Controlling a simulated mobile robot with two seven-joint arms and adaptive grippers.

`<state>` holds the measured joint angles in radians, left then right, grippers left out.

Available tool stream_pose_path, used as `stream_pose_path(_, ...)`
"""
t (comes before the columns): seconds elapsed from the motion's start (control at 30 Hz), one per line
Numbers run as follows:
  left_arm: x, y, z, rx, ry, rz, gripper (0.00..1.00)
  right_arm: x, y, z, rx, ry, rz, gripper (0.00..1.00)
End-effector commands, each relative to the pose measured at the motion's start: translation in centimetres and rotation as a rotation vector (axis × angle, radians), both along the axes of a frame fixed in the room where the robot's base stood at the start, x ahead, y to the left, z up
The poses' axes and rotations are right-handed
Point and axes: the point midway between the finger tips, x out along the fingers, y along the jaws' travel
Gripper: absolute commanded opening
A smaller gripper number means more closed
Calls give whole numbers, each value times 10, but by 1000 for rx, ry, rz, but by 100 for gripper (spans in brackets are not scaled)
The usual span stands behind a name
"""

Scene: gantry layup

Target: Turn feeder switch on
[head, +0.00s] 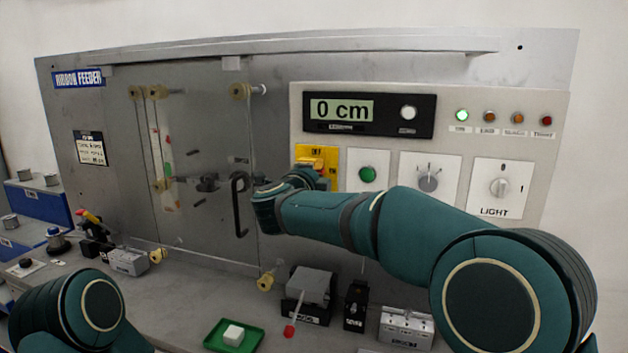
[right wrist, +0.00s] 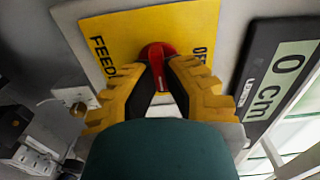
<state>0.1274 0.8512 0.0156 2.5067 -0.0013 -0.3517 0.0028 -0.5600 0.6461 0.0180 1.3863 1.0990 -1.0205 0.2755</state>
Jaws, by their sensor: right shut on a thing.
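The feeder switch is a red rotary knob (right wrist: 158,52) on a yellow plate (right wrist: 125,28) in the right wrist view. Lettering starting "FEED" and part of "OFF" show on the plate. My right gripper (right wrist: 161,72) is shut on the red knob, a yellow-padded finger on each side. In the head view the yellow plate (head: 318,153) shows above my right wrist, which hides the knob. My left arm shows at the lower left of the head view; its gripper is out of view.
A display (head: 341,109) reads 0 cm; a lit green lamp (head: 462,115) is right of it. A green button (head: 367,174), grey dial (head: 428,180) and LIGHT switch (head: 500,188) sit beside the plate. A black door handle (head: 240,204) stands out left of my right wrist.

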Motion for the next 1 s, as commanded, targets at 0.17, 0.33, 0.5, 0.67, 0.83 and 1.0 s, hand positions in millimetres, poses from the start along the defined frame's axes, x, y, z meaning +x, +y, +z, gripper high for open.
stream_pose_path(0.17, 1, 0, -3, 0, -2, 1, 0, 0, -1, 2, 31, -14, -2, 0)
stream_pose_path(0.33, 1, 0, -3, 0, -3, 1, 0, 0, -1, 2, 38, -16, -2, 0)
stream_pose_path(0.5, 1, 0, -3, 0, -3, 1, 0, 0, -1, 2, 38, -17, -2, 0)
stream_pose_path(0.67, 1, 0, -3, 0, -3, 1, 0, 0, -1, 2, 37, -16, -2, 33)
stream_pose_path(0.83, 1, 0, -3, 0, -3, 1, 0, 0, -1, 1, 36, -14, -1, 41)
stream_pose_path(1.0, 1, 0, -3, 0, -3, 1, 0, -1, 0, 1, 36, -13, 0, 41)
